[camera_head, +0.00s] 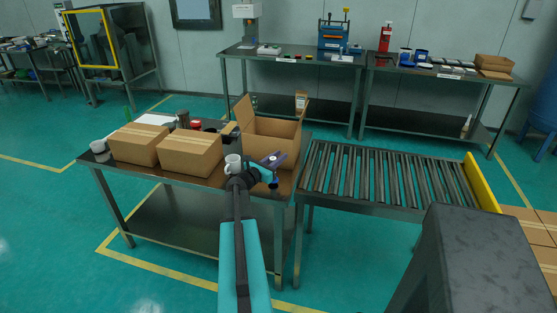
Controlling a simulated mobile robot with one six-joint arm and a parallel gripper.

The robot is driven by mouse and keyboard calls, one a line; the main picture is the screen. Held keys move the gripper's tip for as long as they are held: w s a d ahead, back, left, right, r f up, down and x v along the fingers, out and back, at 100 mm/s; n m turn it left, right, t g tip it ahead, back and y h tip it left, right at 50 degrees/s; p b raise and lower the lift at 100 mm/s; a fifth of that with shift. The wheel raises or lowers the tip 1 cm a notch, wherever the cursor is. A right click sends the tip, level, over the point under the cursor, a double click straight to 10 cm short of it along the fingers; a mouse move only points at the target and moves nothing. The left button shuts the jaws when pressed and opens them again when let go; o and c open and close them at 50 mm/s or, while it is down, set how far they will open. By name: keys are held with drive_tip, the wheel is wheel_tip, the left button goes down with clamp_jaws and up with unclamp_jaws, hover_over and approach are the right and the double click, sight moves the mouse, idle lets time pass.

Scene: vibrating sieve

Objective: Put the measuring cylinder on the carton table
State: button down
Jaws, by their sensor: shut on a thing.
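The carton table (113,184) is a dark-topped metal table at left centre, with cartons on top. My gripper (272,160) is at the end of my cyan and black arm, in front of the open carton at the table's right end. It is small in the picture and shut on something. A purple-grey, flat-looking piece shows at its tip; I cannot tell whether this is the held thing or part of the gripper. I cannot make out the measuring cylinder for certain.
Two closed cartons (190,154) and an open carton (268,130) crowd the table, with a white mug (233,163) beside my wrist and another (99,147) at the left end. A roller conveyor (385,178) stands to the right. Benches line the back wall.

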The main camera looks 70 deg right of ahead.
drive_tip(key=shift+f, duration=0.6)
drive_tip(key=shift+f, duration=0.2)
drive_tip(key=c, duration=1.6)
unclamp_jaws()
drive_tip(key=shift+o, duration=0.2)
drive_tip(key=shift+r, duration=0.2)
drive_tip(key=b+v, duration=0.2)
drive_tip(key=v, duration=1)
